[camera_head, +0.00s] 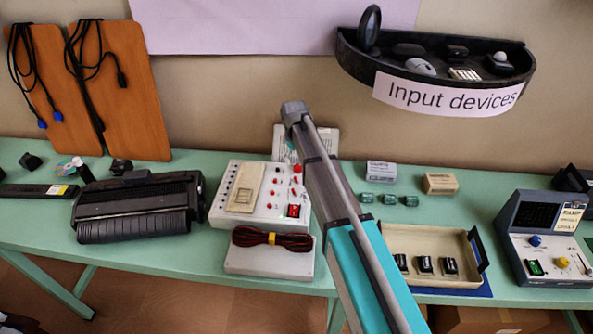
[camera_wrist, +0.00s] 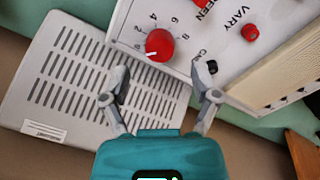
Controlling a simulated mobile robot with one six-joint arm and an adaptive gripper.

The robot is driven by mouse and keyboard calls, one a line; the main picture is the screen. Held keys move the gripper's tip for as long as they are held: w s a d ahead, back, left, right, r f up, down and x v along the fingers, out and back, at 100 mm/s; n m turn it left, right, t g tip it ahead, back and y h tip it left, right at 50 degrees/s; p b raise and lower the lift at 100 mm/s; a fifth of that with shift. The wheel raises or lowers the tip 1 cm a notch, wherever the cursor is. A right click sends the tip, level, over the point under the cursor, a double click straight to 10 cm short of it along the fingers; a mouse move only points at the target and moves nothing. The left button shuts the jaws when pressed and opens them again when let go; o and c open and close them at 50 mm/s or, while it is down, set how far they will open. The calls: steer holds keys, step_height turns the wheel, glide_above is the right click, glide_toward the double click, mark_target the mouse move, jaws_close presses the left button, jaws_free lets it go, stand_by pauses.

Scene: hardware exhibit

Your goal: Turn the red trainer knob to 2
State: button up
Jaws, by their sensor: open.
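The red trainer knob (camera_wrist: 160,45) sits near a corner of the white trainer panel (camera_wrist: 215,22) in the wrist view. A printed scale with 2, 4, 6 and 8 runs around it. Its white pointer line points to the lower left, below the 2, near the low end of the scale. My gripper (camera_wrist: 160,79) is open and empty, its two fingers spread on either side of the knob's line and short of it.
Another red knob (camera_wrist: 250,32) and a small black part (camera_wrist: 212,66) are on the panel. A vented white case (camera_wrist: 65,85) lies beside the trainer. A black printer-like device (camera_head: 138,205) stands left, a tray (camera_head: 430,240) right. A dark shelf (camera_head: 375,68) hangs above.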

mark_target(297, 166)
steer(key=shift+f+b, duration=1.65)
steer(key=shift+f, duration=0.3)
jaws_close()
steer(key=shift+m, duration=0.5)
steer(key=m, duration=0.7)
steer(key=shift+m+g, duration=0.3)
steer(key=shift+m, duration=0.1)
